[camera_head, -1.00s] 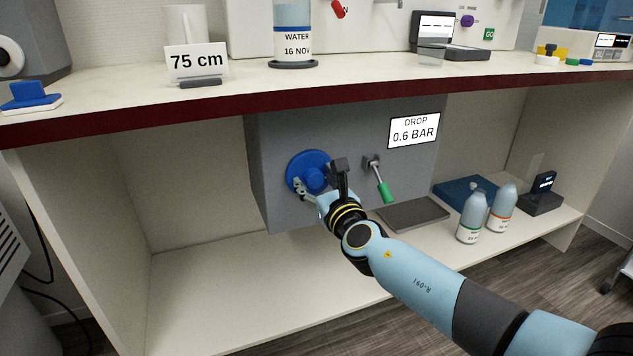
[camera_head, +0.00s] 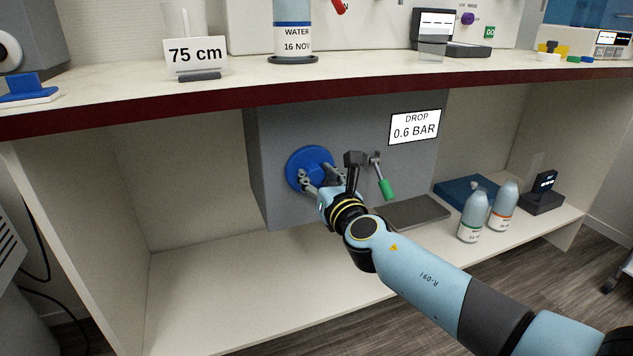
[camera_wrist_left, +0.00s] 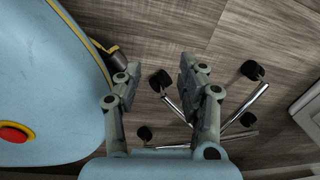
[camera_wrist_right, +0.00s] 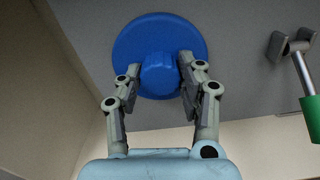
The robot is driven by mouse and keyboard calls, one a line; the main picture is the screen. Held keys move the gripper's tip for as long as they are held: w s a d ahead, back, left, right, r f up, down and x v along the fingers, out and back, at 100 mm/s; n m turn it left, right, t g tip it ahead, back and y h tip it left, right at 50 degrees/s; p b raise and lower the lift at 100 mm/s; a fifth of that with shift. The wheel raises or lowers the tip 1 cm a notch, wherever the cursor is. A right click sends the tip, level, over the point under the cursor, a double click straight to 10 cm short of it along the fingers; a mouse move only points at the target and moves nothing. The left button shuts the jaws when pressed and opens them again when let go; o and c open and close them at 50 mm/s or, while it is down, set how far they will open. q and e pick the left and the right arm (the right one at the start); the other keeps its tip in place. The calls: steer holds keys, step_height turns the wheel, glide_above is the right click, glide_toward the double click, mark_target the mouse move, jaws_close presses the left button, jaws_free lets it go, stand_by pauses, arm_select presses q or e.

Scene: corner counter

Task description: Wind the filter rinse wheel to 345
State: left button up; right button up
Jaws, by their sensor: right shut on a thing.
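The blue wheel (camera_head: 296,155) is a round disc with a raised hub, mounted on the front of a grey box under the counter. In the right wrist view, the wheel (camera_wrist_right: 128,50) faces me, with its hub (camera_wrist_right: 158,75) between my fingers. My right gripper (camera_head: 320,175) is shut on the hub, one finger on each side. I see no numbers or pointer on the wheel, so its setting cannot be read. My left gripper (camera_wrist_left: 157,80) is open and empty above the wooden floor; it is outside the head view.
A green-handled lever (camera_head: 387,189) is right of the wheel, close to my right wrist. A sign (camera_head: 414,128) reads "DROP 0.6 BAR". Two bottles (camera_head: 473,217) (camera_head: 503,206) stand on the lower shelf at right. The shelf's left part is clear. The counter edge (camera_head: 200,107) overhangs above.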

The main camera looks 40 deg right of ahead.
steer(key=shift+f+m, duration=0.15)
steer(key=shift+m, duration=0.35)
steer(key=m+b, duration=0.2)
steer(key=m, duration=0.1)
steer(key=shift+m, duration=0.3)
steer(key=m+b, duration=0.2)
steer(key=m, duration=0.4)
steer(key=shift+b, duration=0.35)
steer(key=m+b, duration=0.2)
steer(key=m, duration=0.4)
steer(key=shift+m+b, duration=0.4)
arm_select(q)
steer(key=w+d+r, duration=0.1)
steer(key=w+r, duration=0.4)
steer(key=w, duration=0.3)
steer(key=w+d+r, duration=0.2)
steer(key=w+r, duration=0.3)
steer(key=w, duration=0.3)
steer(key=shift+r+t+b, duration=0.3)
steer(key=shift+b, duration=0.05)
arm_select(e)
steer(key=shift+m, duration=0.9)
arm_select(q)
steer(key=shift+d, duration=0.1)
arm_select(e)
steer(key=o, duration=1.2)
steer(key=shift+c, duration=0.2)
steer(key=shift+s, duration=0.1)
